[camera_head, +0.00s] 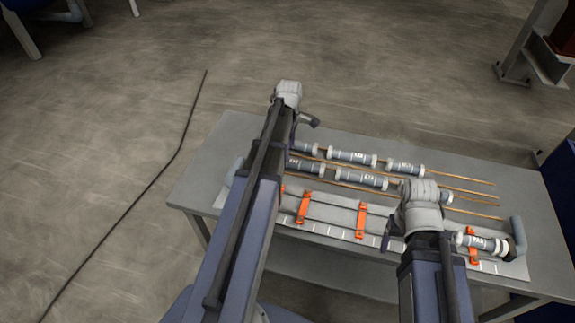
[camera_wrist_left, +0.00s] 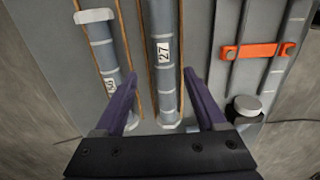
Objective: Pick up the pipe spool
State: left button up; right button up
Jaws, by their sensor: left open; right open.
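Several grey pipe spools with pale end flanges lie in two rows on the table, among them one in the back row (camera_head: 352,158) and one in the front row (camera_head: 360,179). In the left wrist view, a spool labelled 27 (camera_wrist_left: 163,52) runs between the fingers of my left gripper (camera_wrist_left: 160,76), which is open and holds nothing. A second labelled spool (camera_wrist_left: 104,55) lies left of it, beside the left finger. The fingers' height over the spools is unclear. My right gripper (camera_head: 391,231) is open over the table's front; its arm hides part of the rack.
Thin wooden strips (camera_head: 455,187) separate the rows. A pale rack with orange clamps (camera_head: 361,219) runs along the front, with another labelled spool (camera_head: 480,242) at its right end. The grey table (camera_head: 235,130) is bare at its back left. A cable (camera_head: 150,190) lies on the floor.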

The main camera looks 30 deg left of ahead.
pick_arm(q)
jog(key=shift+s+a+f+b, duration=0.1)
jog(key=shift+s+f+b, duration=0.1)
jog(key=shift+f+b, duration=1.15)
jog(key=shift+s+f+b, duration=0.15)
jog(key=shift+f+b, duration=1.1)
jog(key=shift+f, duration=0.1)
jog(key=shift+r, duration=0.15)
jog(key=shift+c, duration=0.2)
grip_shut()
